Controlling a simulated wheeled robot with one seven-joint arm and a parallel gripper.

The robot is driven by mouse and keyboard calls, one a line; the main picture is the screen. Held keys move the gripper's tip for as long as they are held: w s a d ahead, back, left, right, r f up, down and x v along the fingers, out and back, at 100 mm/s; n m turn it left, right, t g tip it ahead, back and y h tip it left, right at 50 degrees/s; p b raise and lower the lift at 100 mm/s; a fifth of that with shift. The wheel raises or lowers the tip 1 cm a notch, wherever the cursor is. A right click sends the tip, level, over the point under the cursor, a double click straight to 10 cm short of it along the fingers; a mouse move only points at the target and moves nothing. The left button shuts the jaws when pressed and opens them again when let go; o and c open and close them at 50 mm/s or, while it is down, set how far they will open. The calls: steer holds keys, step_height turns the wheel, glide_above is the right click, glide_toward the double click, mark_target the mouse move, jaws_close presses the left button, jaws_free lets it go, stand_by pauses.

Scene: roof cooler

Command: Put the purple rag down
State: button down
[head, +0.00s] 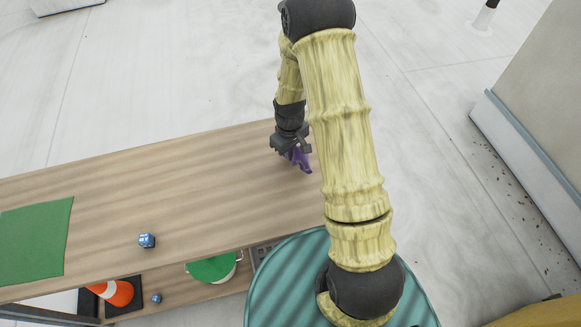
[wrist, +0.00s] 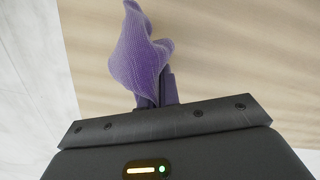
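The purple rag (head: 298,158) is crumpled and hangs at my gripper (head: 291,151), over the right end of the wooden bench top (head: 190,188). In the wrist view the rag (wrist: 142,55) bunches up between the fingers of my gripper (wrist: 156,92), which are partly hidden by it. The fingers look closed on the cloth. The rag is close to the bench top; I cannot tell whether its lower end touches the wood.
A green mat (head: 36,240) lies at the bench's left end, and a blue metal nut (head: 147,240) sits near its front edge. Below are an orange cone (head: 118,292), a bucket with green contents (head: 213,270) and another blue piece (head: 156,298). The bench's middle is clear.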

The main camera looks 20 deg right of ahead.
steer(key=shift+s, duration=0.1)
steer(key=c, duration=1.8)
jaws_free()
steer(key=o, duration=0.9)
steer(key=shift+d, duration=0.1)
steer(key=shift+w, duration=0.2)
step_height(320, 180, up, 18)
steer(key=shift+f+b, duration=0.25)
steer(key=shift+b, duration=0.45)
steer(key=s+m+t, duration=0.1)
steer(key=s+m, duration=0.1)
steer(key=s, duration=0.3)
steer(key=s+m, duration=0.1)
steer(key=s, duration=0.3)
steer(key=s+m+t, duration=0.1)
steer(key=s+m, duration=0.1)
steer(key=s, duration=0.3)
steer(key=shift+s+r+m+t, duration=0.2)
steer(key=shift+s+m+t, duration=0.1)
